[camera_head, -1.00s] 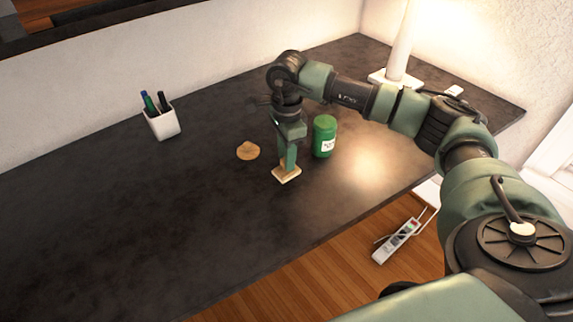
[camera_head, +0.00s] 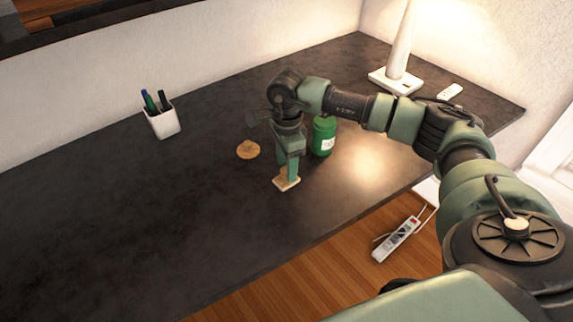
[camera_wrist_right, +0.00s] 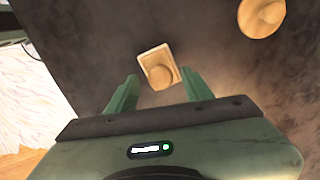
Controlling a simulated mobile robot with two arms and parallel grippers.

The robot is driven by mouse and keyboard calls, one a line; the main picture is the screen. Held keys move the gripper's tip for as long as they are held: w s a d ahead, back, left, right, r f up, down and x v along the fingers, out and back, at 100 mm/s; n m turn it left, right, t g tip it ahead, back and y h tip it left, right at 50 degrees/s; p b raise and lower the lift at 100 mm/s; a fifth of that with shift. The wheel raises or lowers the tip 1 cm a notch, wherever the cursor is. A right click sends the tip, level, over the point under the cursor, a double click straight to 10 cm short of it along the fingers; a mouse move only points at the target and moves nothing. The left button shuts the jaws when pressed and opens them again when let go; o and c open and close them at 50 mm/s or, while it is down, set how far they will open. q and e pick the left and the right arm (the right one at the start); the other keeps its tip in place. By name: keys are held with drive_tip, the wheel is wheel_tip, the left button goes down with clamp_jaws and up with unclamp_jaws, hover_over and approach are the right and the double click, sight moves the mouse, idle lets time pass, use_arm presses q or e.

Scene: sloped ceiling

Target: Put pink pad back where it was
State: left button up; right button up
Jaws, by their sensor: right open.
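No plainly pink pad shows; the nearest match is a small pale tan square pad (camera_head: 289,184) with a round knob on top, on the dark desk in the head view. It also shows in the right wrist view (camera_wrist_right: 148,58), with its knob towards me. My right gripper (camera_head: 288,172) points down over it. In the right wrist view the gripper (camera_wrist_right: 160,76) is open, with one finger on each side of the pad and gaps visible between. The fingers hide part of the pad in the head view. My left gripper is out of view.
A round tan piece (camera_head: 248,150) lies left of the gripper. A green jar (camera_head: 323,138) stands close on its right. A white pen cup (camera_head: 163,122) is further left, and a lamp base (camera_head: 395,80) at the back right. The desk's left part is clear.

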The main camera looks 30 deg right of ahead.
wheel_tip(320, 180, up, 12)
drive_tip(key=b, duration=0.1)
drive_tip(key=shift+f+b, duration=0.15)
drive_tip(key=shift+b, duration=0.2)
